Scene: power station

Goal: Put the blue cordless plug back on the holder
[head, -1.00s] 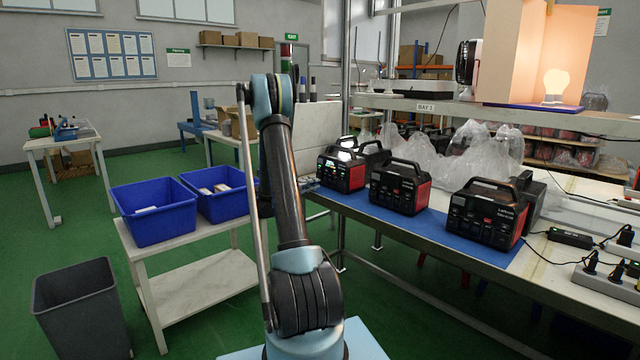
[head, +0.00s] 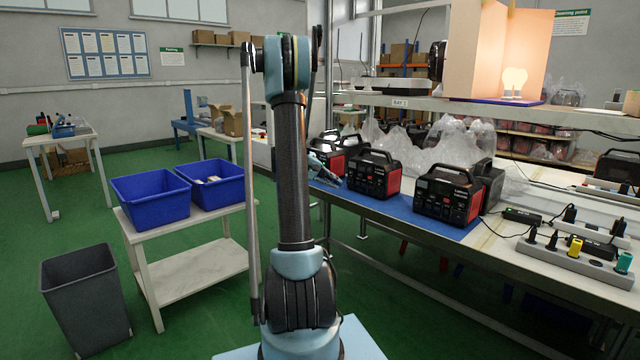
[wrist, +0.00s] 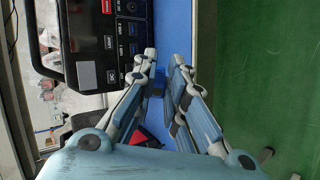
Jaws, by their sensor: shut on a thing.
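My gripper (head: 335,181) shows past my arm in the head view, low over the left end of the blue mat on the bench. In the wrist view its fingers (wrist: 164,70) are closed around a small dark-blue piece (wrist: 157,84), mostly hidden between them; it looks like the blue plug. A black power station with a red side (wrist: 105,40) stands close to the left of the fingers. A pale multi-socket strip (head: 572,260) at the bench's right carries black, yellow and green plugs. I cannot tell for certain which thing is the holder.
Several power stations (head: 447,196) stand along the blue mat (head: 400,217), with clear plastic bags (head: 440,145) behind. A shelf (head: 430,103) overhangs the bench. Blue bins (head: 150,200) on a side table and a grey waste bin (head: 85,300) stand left. Green floor is open between.

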